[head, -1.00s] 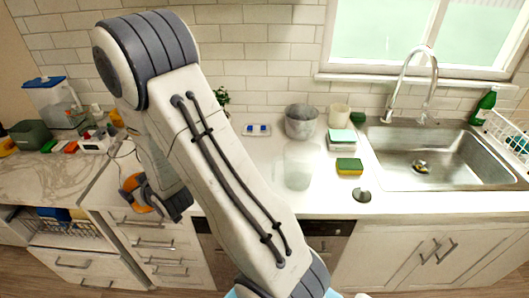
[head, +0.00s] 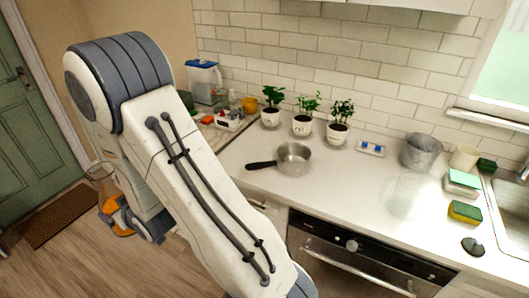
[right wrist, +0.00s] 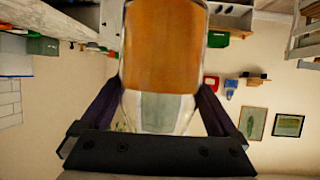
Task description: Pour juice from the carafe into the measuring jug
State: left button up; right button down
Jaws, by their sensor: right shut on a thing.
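My right arm crosses the left half of the head view. Its gripper (head: 142,222) is at the lower left, partly hidden by the arm. In the right wrist view the gripper (right wrist: 155,110) is shut on the carafe (right wrist: 162,50), a clear vessel with orange juice in it. The carafe also shows in the head view (head: 101,178), held out over the floor, left of the counter. The clear measuring jug (head: 402,197) stands on the counter at the right, well away from the carafe. It looks empty. My left gripper is not in view.
A saucepan (head: 292,159) stands on the counter, with several potted plants behind it. A metal bucket (head: 421,152) is behind the jug. A sponge (head: 465,211) and the sink (head: 511,207) are to its right. The counter between saucepan and jug is clear.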

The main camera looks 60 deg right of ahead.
aim_at(415, 186)
jog(key=u, duration=0.25)
jog(key=i, duration=1.85)
jog(key=z, duration=3.7)
jog(key=i, duration=0.5)
